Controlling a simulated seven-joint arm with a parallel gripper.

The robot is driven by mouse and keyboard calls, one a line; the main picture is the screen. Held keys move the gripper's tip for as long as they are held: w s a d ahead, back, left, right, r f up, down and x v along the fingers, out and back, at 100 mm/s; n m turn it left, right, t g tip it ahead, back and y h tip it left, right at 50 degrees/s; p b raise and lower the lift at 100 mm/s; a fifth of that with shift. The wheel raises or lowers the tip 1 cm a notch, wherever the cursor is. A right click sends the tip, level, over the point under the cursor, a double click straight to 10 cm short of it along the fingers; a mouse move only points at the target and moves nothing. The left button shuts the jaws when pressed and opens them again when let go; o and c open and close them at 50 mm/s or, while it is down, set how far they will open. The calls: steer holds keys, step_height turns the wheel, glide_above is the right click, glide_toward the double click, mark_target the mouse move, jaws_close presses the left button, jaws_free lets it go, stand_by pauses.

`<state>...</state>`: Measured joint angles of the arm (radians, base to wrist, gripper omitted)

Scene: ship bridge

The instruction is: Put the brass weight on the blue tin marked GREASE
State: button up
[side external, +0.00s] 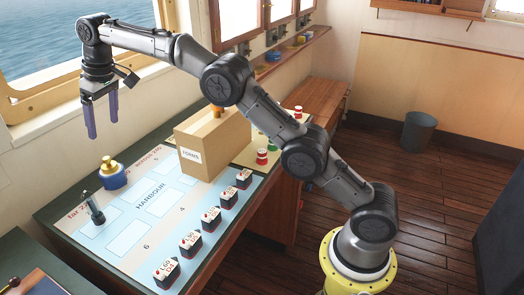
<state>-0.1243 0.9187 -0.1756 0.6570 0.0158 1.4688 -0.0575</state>
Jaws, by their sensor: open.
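A small brass weight (107,162) with a knob sits on top of a round blue tin (112,181). The tin stands on the chart near its far left edge, and no GREASE marking can be read on it at this size. My gripper (102,128) points down above the weight and a little to its left in the picture. Its two purple-blue fingers are apart with nothing between them, and their tips are clear of the weight.
A dark cylinder (95,208) stands left of the tin. A tan box (213,145) stands at the chart's far right. Several dark labelled blocks (190,244) line the chart's near edge. Small red and green items (262,157) are beyond the box. The chart's middle is clear.

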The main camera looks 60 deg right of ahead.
steer(key=s+d+r, duration=0.2)
steer(key=s+r, duration=0.1)
steer(key=s, duration=0.5)
steer(key=s+d+r+m+t, duration=0.15)
steer(key=s+r, duration=0.25)
steer(key=s, duration=0.4)
steer(key=s+d+r+n, duration=0.1)
steer(key=s+d+r, duration=0.15)
steer(key=s, duration=0.55)
steer(key=s+d+f, duration=0.1)
steer(key=s+f, duration=0.5)
steer(key=s, duration=0.5)
steer(key=s+d+f+m, duration=0.1)
steer(key=s+f, duration=0.4)
steer(key=s, duration=0.6)
steer(key=shift+s+f+t+h, duration=0.25)
steer(key=shift+f+t+h, duration=0.05)
steer(key=shift+f+t, duration=0.15)
